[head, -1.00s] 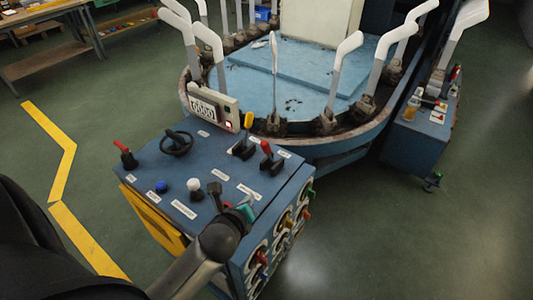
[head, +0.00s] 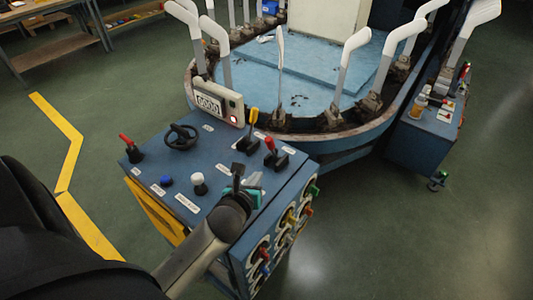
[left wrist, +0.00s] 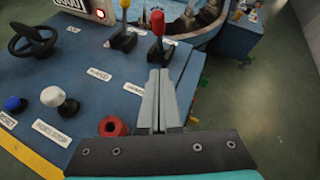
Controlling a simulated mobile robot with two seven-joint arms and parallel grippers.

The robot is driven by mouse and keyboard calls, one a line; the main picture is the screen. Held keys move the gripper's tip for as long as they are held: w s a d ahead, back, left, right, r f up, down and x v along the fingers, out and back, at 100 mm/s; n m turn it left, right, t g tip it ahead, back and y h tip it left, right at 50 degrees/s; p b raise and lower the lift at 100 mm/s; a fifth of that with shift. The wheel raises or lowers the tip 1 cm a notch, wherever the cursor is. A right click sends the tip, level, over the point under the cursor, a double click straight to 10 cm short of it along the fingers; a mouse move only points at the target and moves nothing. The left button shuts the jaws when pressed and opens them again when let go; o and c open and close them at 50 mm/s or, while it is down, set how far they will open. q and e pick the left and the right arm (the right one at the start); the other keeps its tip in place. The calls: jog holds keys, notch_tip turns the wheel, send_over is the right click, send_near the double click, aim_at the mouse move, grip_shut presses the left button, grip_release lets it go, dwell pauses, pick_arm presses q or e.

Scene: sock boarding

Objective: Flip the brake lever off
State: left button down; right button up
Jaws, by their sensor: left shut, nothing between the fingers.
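The blue control panel (head: 215,170) carries several levers. A red-knobbed lever (head: 271,147) stands upright near its right edge, with a yellow-knobbed lever (head: 253,118) just left of it. Another red-tipped lever (head: 126,142) leans at the far left corner. The labels are too small to tell which is the brake. My left gripper (head: 254,181) is over the panel's front right, shut and empty. In the left wrist view its fingers (left wrist: 158,100) point toward the red-knobbed lever (left wrist: 158,25) and appear apart from it. My right gripper is not in view.
A black handwheel (head: 181,138), a blue button (head: 167,181) and a white knob (head: 198,178) sit on the panel. A red ring-shaped knob (left wrist: 113,126) is left of my fingers. A display box (head: 220,102) and the boarding machine (head: 300,75) stand behind.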

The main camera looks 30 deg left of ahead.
aim_at(272, 141)
pick_arm(q)
jog(key=shift+w+a+f+b, duration=0.4)
jog(key=shift+w+a, duration=0.25)
jog(key=shift+w, duration=1.2)
jog(key=shift+w+a+f+b, duration=0.3)
jog(key=shift+w+a+f, duration=0.25)
jog(key=shift+w, duration=1.3)
jog(key=shift+w+a+f+b, duration=0.4)
jog(key=shift+w+a, duration=0.3)
jog(key=shift+w, duration=1.15)
jog(key=shift+w+r+g+p, duration=0.5)
jog(key=shift+w+r+p, duration=0.15)
jog(key=shift+p, duration=1.3)
jog(key=p, duration=0.2)
jog(key=w+r+g+p, duration=0.1)
jog(key=p, duration=0.1)
jog(key=shift+w+r, duration=0.1)
jog(key=shift+w, duration=0.2)
jog(key=w+g, duration=0.1)
jog(key=w, duration=0.5)
jog(key=shift+d+r+m+g+b, duration=0.15)
jog(key=shift+d+m+g+b, duration=0.2)
jog(key=shift+d+m+g, duration=0.1)
